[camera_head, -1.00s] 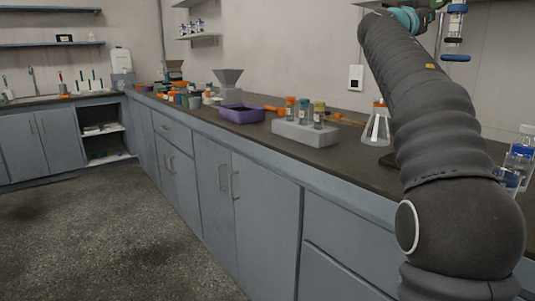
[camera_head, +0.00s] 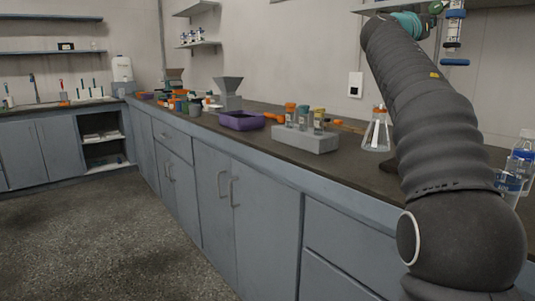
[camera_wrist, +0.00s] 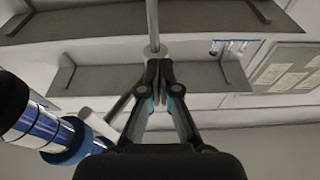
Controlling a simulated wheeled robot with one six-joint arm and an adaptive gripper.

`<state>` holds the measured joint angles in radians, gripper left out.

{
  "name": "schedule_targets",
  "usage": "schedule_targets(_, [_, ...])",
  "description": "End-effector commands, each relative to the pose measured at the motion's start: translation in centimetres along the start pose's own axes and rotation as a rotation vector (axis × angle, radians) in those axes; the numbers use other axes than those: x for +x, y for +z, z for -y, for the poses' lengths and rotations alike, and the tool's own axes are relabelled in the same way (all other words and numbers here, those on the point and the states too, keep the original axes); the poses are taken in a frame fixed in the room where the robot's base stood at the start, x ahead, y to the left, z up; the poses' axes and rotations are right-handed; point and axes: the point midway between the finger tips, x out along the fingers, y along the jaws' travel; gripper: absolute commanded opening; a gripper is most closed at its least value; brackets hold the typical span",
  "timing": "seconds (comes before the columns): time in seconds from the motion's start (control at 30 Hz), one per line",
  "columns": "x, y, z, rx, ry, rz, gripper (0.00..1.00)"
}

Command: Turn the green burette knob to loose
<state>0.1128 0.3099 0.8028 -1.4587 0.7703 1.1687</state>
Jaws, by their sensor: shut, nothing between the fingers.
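In the wrist view my gripper (camera_wrist: 160,68) is shut and empty, its fingertips together just below a grey rod (camera_wrist: 152,25) with a round collar. I cannot tell if the tips touch the collar. A tube with blue and white bands (camera_wrist: 38,132) lies across the lower left of that view, apart from the fingers. In the head view a small green part (camera_head: 436,7) shows at the top edge, beside an upright blue-and-white tube (camera_head: 455,25). I cannot tell if it is the burette knob. No green knob shows in the wrist view.
A conical flask (camera_head: 376,132) stands on the dark counter (camera_head: 345,165) left of my arm. A grey block with vials (camera_head: 305,138) and a purple tray (camera_head: 240,121) are farther left. Clear bottles (camera_head: 520,155) stand close on the right. Shelves (camera_wrist: 150,80) hang on the wall.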

Motion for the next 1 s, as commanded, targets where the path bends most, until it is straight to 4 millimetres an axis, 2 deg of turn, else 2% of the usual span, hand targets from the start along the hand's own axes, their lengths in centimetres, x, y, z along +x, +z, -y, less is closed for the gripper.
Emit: schedule_targets(1.0, [0.0, -0.2, -1.9, 0.000, 0.000, -0.001, 0.00])
